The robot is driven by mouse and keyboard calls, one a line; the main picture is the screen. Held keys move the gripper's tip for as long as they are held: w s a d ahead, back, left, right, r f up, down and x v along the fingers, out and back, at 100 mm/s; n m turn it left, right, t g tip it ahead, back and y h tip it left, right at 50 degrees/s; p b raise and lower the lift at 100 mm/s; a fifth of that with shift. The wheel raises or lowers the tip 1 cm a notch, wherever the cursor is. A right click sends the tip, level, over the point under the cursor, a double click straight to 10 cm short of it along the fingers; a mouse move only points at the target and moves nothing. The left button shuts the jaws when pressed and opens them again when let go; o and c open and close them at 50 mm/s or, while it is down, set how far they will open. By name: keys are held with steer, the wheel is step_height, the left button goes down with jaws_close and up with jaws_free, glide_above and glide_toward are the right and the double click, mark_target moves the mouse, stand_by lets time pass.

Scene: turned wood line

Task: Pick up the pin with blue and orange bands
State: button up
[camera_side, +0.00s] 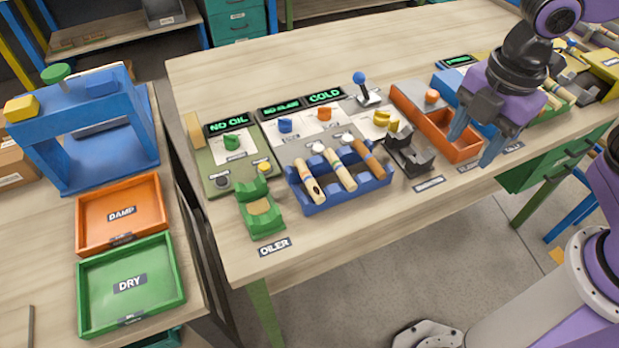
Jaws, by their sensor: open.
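Three turned pins lie side by side, tilted, in a blue slotted rack (325,203). The left pin (309,180) is pale with a dark spot at its near end. The middle pin (341,172) is pale with coloured bands. The right pin (369,158) is darker brown and also seems banded. The bands are too small to tell surely which pin has blue and orange. My gripper (476,144) is open, pointing down at the right, by the orange tray (438,126). It is well apart from the rack, and nothing shows between its fingers.
A green oiler cradle (262,216) stands left of the rack and a dark grey holder (410,155) right of it. Panels with knobs stand behind. Orange DAMP (85,222) and green DRY (85,290) trays lie far left. The table's front strip is mostly clear.

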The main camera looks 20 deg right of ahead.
steer(key=w+a+n, duration=0.8)
steer(key=a, duration=0.2)
steer(key=n, duration=0.8)
glide_above(309, 178)
steer(key=shift+t, duration=0.4)
step_height(309, 178, down, 12)
steer(key=shift+d+r, duration=0.1)
steer(key=shift+f, duration=2.7)
jaws_close()
